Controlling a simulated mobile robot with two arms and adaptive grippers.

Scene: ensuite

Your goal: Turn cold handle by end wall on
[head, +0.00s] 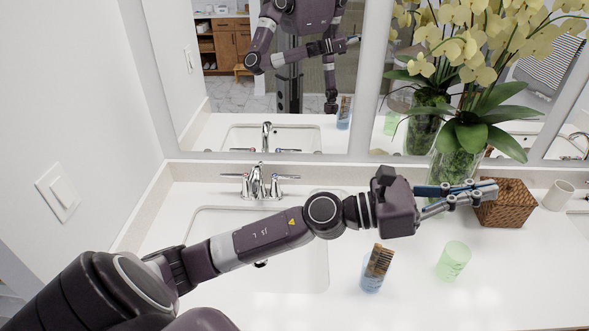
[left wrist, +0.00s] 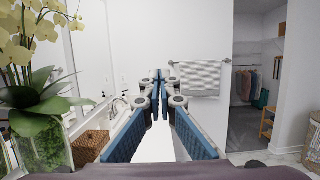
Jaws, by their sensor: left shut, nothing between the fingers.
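The chrome faucet (head: 258,186) stands behind the left sink, near the white end wall. It has two lever handles, a left handle (head: 232,176) and a right handle (head: 287,177). Any hot or cold marks are too small to read. My left arm reaches across the sink in front of the faucet. My left gripper (head: 487,190) is shut and empty, well to the right of the faucet, by the wicker basket. In the left wrist view its blue-padded fingers (left wrist: 160,80) meet at the tips. My right gripper is not directly in view.
The wicker basket (head: 506,203) and a white cup (head: 558,195) stand at right. A vase of yellow orchids (head: 457,165) stands behind my gripper. A blue cup with combs (head: 376,268) and a green tumbler (head: 453,261) stand in front. The mirror (head: 230,95) rises behind the faucet.

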